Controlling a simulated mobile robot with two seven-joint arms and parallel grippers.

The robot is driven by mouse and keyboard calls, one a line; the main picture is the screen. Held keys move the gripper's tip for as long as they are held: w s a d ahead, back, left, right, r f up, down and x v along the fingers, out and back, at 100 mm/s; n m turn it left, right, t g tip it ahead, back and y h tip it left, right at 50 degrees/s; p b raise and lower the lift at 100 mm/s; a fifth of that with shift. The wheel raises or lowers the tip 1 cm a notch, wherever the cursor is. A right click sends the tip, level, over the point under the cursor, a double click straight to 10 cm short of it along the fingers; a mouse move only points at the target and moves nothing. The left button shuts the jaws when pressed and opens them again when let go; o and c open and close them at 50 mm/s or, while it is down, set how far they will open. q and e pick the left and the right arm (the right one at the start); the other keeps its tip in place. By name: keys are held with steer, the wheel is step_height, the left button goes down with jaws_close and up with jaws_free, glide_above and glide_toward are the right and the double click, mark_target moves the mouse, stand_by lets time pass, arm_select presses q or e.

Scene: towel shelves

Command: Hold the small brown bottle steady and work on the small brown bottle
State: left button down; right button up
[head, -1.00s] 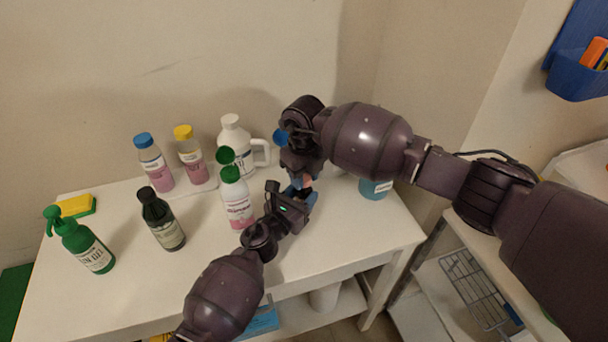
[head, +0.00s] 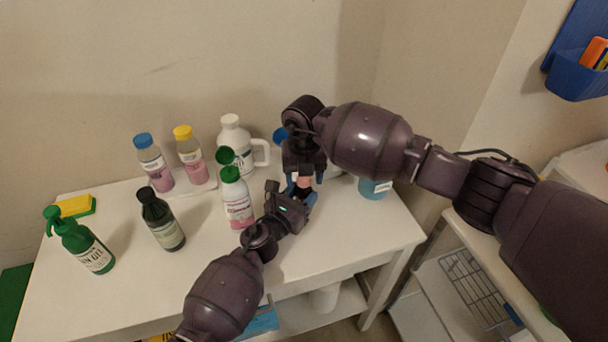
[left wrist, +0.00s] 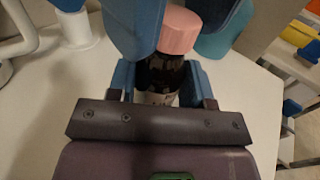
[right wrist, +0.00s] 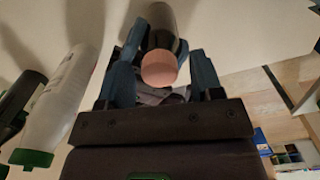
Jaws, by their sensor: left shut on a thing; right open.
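The small brown bottle (left wrist: 160,75) has a pink cap (left wrist: 179,30) and a pale label. It stands between the blue fingers of my left gripper (head: 296,200), which is shut on its body. My right gripper (head: 303,182) comes down from above. Its blue fingers are open on either side of the pink cap, as the left wrist view shows. In the right wrist view the cap (right wrist: 158,69) lies between the open fingers, and the dark bottle body (right wrist: 162,35) shows behind it. In the head view the grippers hide most of the bottle.
A white bottle with a green cap (head: 236,203) stands close left of my left gripper. A white jug (head: 240,145), dark bottle (head: 162,220), green spray bottle (head: 85,245) and pink-liquid bottles stand further left. A blue container (head: 374,187) is to the right. The front table top is clear.

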steer(key=shift+r, duration=0.15)
steer(key=shift+r, duration=2.1)
